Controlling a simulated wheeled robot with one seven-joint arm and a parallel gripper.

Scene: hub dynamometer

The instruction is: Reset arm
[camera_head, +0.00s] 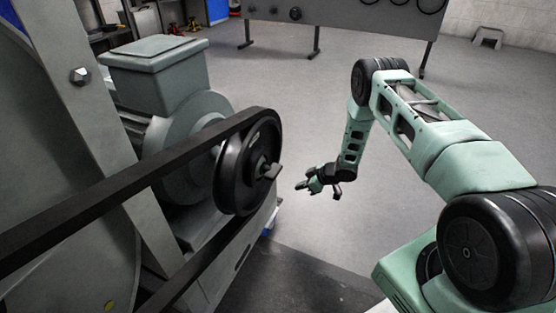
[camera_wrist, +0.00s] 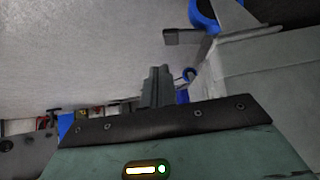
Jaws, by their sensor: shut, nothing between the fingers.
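My gripper (camera_head: 303,185) is at the end of my green arm, right of the machine's belt and pulley (camera_head: 250,165) in the head view. It hangs in open air over the grey floor and touches nothing. Its fingers (camera_wrist: 157,88) show together in the middle of the wrist view, shut and empty. The pulley is a black wheel with a belt around it and a small dark piece at its hub. A clear gap lies between the gripper and the pulley.
A grey machine housing (camera_head: 160,75) stands behind the pulley at the left. A grey board on legs (camera_head: 340,25) stands at the back, with a small grey stool-like object (camera_head: 488,38) by the wall. The grey floor (camera_head: 310,110) between them is clear.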

